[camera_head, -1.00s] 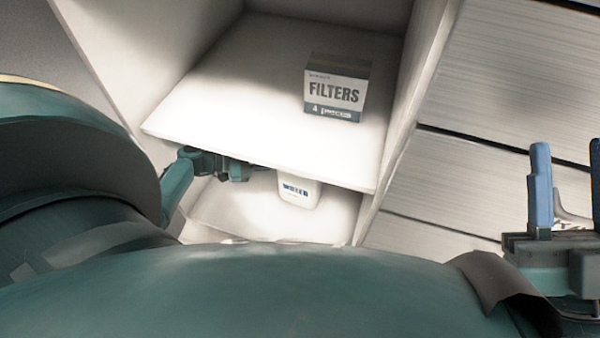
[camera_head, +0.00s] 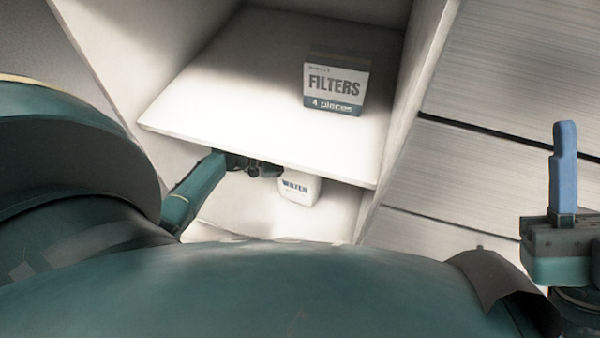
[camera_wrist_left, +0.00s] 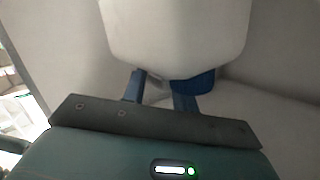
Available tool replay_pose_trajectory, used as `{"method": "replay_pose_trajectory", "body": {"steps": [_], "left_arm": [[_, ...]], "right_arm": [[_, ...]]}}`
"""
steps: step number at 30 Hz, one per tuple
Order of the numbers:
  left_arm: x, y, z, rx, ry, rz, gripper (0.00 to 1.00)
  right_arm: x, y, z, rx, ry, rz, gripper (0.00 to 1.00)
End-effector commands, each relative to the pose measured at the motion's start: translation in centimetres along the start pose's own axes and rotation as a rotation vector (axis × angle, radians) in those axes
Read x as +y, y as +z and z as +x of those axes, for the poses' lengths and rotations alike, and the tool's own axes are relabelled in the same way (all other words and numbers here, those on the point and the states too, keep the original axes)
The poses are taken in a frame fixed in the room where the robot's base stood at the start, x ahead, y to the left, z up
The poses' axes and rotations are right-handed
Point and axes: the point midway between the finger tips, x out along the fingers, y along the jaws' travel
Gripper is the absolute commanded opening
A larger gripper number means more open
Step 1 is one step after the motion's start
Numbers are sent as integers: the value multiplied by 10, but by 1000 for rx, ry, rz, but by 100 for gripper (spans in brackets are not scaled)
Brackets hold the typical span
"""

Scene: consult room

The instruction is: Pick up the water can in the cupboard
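The water can (camera_head: 301,189), white with a dark "WATER" label, stands on the cupboard floor under the shelf; its top is hidden by the shelf. My left gripper (camera_head: 281,171) reaches in from the left under the shelf, close to the can's upper left. In the left wrist view the can's white body (camera_wrist_left: 175,30) fills the top middle, just beyond the blue fingers (camera_wrist_left: 160,92). The fingers stand apart; I cannot tell if they touch the can. A rounded blue part (camera_wrist_left: 193,83) sits behind the right finger. My right gripper (camera_head: 566,170) is outside at the right edge, one finger visible.
A "FILTERS" box (camera_head: 334,84) stands on the cupboard shelf (camera_head: 240,110), whose front edge lies just above my left gripper. The cupboard's right wall (camera_head: 410,100) is right of the can. Closed drawer fronts (camera_head: 500,90) lie further right.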

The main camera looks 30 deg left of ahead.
Motion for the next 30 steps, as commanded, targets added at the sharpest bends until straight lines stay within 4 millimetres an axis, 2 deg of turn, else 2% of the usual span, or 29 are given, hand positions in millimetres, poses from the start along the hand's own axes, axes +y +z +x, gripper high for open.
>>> {"method": "replay_pose_trajectory", "body": {"steps": [1, 10, 30], "left_arm": [[0, 0, 0, 0, 0, 0, 24], [0, 0, 0, 1, -1, -1, 0], [0, -2, 1, 8, 0, -6, 0]], "right_arm": [[0, 0, 0, -1, 0, 0, 36], [-1, 1, -1, -6, -1, 2, 36], [-1, 2, -1, -8, -2, 5, 36]]}}
